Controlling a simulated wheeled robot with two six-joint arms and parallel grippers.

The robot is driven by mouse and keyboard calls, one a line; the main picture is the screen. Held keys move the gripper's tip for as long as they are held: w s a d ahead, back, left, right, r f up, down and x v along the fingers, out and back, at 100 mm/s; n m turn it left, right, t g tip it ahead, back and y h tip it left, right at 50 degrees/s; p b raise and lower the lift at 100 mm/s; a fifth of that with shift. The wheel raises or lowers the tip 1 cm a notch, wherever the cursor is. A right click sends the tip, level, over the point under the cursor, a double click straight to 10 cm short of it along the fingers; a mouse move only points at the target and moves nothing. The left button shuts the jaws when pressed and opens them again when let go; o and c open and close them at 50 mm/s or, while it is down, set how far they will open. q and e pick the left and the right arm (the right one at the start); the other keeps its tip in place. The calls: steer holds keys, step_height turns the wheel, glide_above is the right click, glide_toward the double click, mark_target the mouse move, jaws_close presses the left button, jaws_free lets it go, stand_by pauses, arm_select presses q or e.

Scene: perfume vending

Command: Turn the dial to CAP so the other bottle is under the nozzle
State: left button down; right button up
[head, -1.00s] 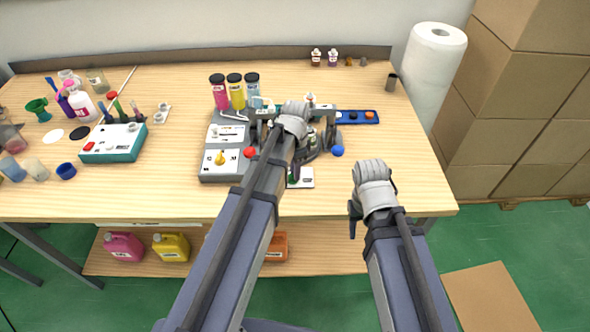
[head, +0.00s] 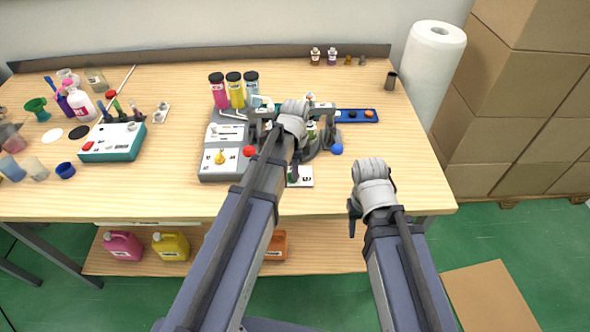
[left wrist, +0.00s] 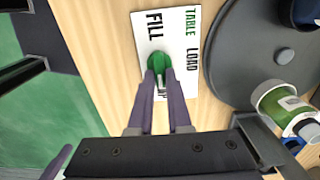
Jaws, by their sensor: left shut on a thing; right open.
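The green dial (left wrist: 156,64) sits on a white label plate (left wrist: 172,42). The words TABLE, LOAD and FILL show on the plate; another label near the fingers is mostly hidden. My left gripper (left wrist: 160,82) is shut on the dial. In the head view my left gripper (head: 296,172) is over the plate (head: 306,180) and hides the dial. A grey round turntable (left wrist: 235,75) lies beside the plate. A bottle with a green label (left wrist: 284,106) stands on it near the edge. My left arm hides much of the nozzle area. My right gripper (head: 355,215) is open and empty at the table's front edge.
A teal box (head: 112,155) and several bottles stand at left. The table right of the machine is mostly clear.

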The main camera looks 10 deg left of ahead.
arm_select(q)
steer(key=c, duration=0.9)
jaws_free()
steer(key=shift+o, duration=0.2)
steer(key=shift+r, duration=0.1)
step_height(320, 180, up, 8)
steer(key=p, duration=0.8)
steer(key=shift+f, duration=0.2)
